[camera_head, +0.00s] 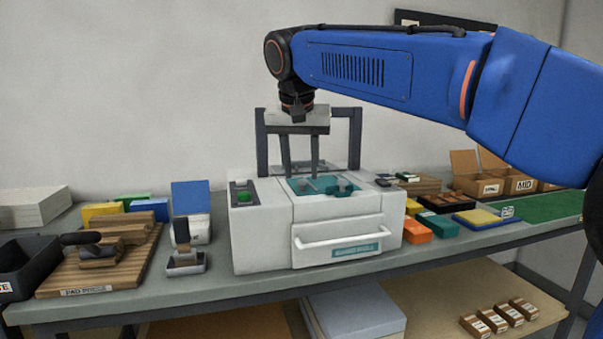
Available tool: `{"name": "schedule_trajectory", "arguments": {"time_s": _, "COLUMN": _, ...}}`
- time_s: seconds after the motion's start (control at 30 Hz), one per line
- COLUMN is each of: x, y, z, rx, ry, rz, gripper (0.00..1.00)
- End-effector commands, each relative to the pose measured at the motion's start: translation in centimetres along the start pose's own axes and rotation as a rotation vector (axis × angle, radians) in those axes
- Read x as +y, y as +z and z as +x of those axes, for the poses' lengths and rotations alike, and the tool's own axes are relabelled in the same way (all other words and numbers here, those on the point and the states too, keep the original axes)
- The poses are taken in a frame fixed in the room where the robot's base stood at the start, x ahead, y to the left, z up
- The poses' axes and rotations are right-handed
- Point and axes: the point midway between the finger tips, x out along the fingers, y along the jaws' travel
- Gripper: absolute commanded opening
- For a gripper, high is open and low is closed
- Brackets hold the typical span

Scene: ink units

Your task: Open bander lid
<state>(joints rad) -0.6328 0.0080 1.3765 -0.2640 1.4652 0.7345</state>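The bander is a white boxy machine (262,240) on the bench, with a dark upright frame (262,145) at its back. Its front panel (340,218) carries a white bar handle (340,240) and a teal label with unclear lettering. The panel lies flush with the body and looks closed. A teal recess with small parts (325,187) is on top. My gripper (301,176) points down over this top, behind and above the handle. Its two fingers are apart with nothing visible between them. Whether the fingertips touch the top is unclear.
A green-buttoned control box (243,192) is on the bander's left top. Left of it are a stamp-like stand (186,250) and a wooden board (135,270). Orange (417,231) and teal blocks lie close on the right. Bench space before the bander is narrow but clear.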

Motion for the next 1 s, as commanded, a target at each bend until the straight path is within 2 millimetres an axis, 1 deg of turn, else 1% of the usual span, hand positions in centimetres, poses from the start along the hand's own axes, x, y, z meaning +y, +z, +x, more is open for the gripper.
{"name": "schedule_trajectory", "arguments": {"time_s": 0.1, "x": 0.1, "y": 0.0, "z": 1.1, "rx": -0.001, "ry": 0.001, "rz": 0.001, "gripper": 0.38}}
{"name": "schedule_trajectory", "arguments": {"time_s": 0.2, "x": 0.0, "y": 0.0, "z": 1.5, "rx": 0.000, "ry": 0.001, "rz": 0.000, "gripper": 0.38}}
{"name": "schedule_trajectory", "arguments": {"time_s": 0.5, "x": 0.0, "y": 0.0, "z": 1.7, "rx": 0.000, "ry": 0.000, "rz": 0.000, "gripper": 0.38}}
{"name": "schedule_trajectory", "arguments": {"time_s": 0.53, "x": 0.0, "y": 0.0, "z": 1.7, "rx": 0.000, "ry": 0.000, "rz": 0.000, "gripper": 0.33}}
{"name": "schedule_trajectory", "arguments": {"time_s": 0.57, "x": 0.0, "y": 0.0, "z": 1.7, "rx": 0.000, "ry": 0.000, "rz": 0.000, "gripper": 0.26}}
{"name": "schedule_trajectory", "arguments": {"time_s": 0.6, "x": 0.0, "y": 0.0, "z": 1.7, "rx": 0.000, "ry": 0.000, "rz": 0.000, "gripper": 0.17}}
{"name": "schedule_trajectory", "arguments": {"time_s": 0.67, "x": 0.0, "y": 0.0, "z": 1.7, "rx": 0.000, "ry": 0.000, "rz": 0.000, "gripper": 0.02}}
{"name": "schedule_trajectory", "arguments": {"time_s": 0.7, "x": 0.0, "y": 0.0, "z": 1.7, "rx": 0.000, "ry": 0.000, "rz": 0.000, "gripper": 0.00}}
{"name": "schedule_trajectory", "arguments": {"time_s": 1.0, "x": -0.4, "y": -0.1, "z": 1.3, "rx": -0.007, "ry": -0.018, "rz": 0.008, "gripper": 0.00}}
